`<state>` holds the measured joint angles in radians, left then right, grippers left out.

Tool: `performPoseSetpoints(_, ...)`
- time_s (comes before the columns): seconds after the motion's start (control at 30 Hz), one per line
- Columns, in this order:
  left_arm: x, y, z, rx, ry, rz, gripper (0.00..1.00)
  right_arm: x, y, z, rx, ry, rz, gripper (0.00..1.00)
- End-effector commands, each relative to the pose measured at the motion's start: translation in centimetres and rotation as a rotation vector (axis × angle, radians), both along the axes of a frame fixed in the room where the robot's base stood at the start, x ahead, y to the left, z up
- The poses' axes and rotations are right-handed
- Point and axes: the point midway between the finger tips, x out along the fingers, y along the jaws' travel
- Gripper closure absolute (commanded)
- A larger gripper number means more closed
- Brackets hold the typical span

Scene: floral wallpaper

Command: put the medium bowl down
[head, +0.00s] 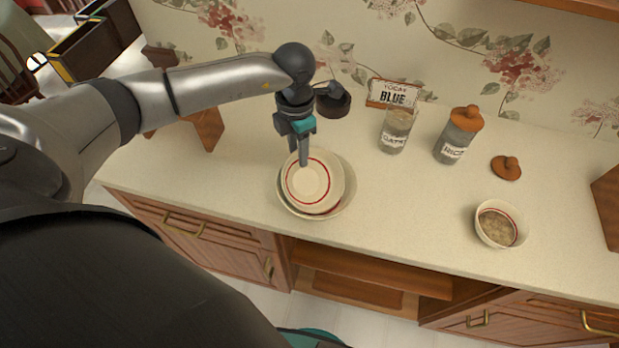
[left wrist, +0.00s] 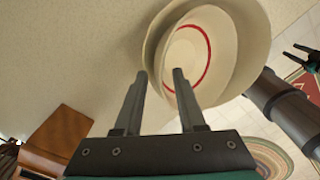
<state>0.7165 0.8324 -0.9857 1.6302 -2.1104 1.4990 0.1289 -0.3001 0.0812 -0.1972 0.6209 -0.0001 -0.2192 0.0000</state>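The medium bowl (head: 312,182), cream with a red ring inside, sits nested in a larger cream bowl (head: 289,204) on the counter. Both show in the left wrist view, the medium bowl (left wrist: 215,30) inside the larger one (left wrist: 150,55). My left gripper (head: 303,162) is over the bowls' back rim. In the left wrist view its fingers (left wrist: 159,73) are apart, near the left side of the rims; whether they touch the wall is unclear. My right gripper (left wrist: 292,50) shows small at the right edge of that view, fingers apart and empty.
A small bowl (head: 496,227) with brownish contents stands at right. The counter (head: 400,200) between the bowls is clear.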

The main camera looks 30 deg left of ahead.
Motion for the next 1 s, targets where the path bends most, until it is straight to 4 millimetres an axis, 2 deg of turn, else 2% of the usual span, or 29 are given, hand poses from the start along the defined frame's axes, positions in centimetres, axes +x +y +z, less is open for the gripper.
performPoseSetpoints(0.03, 0.01, 0.02, 0.03, 0.0, 0.0, 0.0, 0.67, 0.03, 0.01, 0.0, 0.0, 0.0, 0.001, 0.55)
performPoseSetpoints(0.33, 0.03, 0.03, 0.06, 0.0, -0.001, 0.001, 1.0, 0.01, 0.07, 0.0, 0.001, 0.0, 0.003, 0.55)
performPoseSetpoints(1.0, 0.05, 0.04, 0.07, 0.0, -0.001, 0.001, 1.0, -0.03, 0.13, -0.01, 0.001, 0.001, 0.004, 0.55)
